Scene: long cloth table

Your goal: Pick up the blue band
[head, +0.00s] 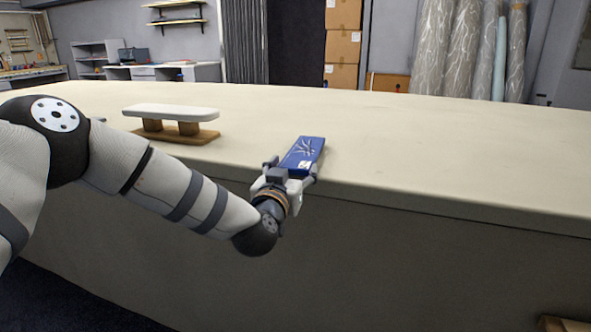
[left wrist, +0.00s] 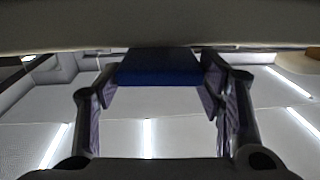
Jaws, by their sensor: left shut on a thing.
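The blue band (head: 304,152) looks like a flat blue packet with a pale branching print and a small white label. My left gripper (head: 292,177) is shut on its near end at the table's front edge. In the left wrist view the blue band (left wrist: 158,68) sits between the two fingers of my left gripper (left wrist: 160,88). I cannot tell whether the far end of the band touches the table. My right gripper is in neither view.
The long cream cloth table (head: 430,150) is mostly clear to the right. A white padded board on a wooden stand (head: 172,124) stands left of the band, behind my left arm. Cardboard boxes (head: 342,46) and fabric rolls (head: 446,48) stand beyond the table.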

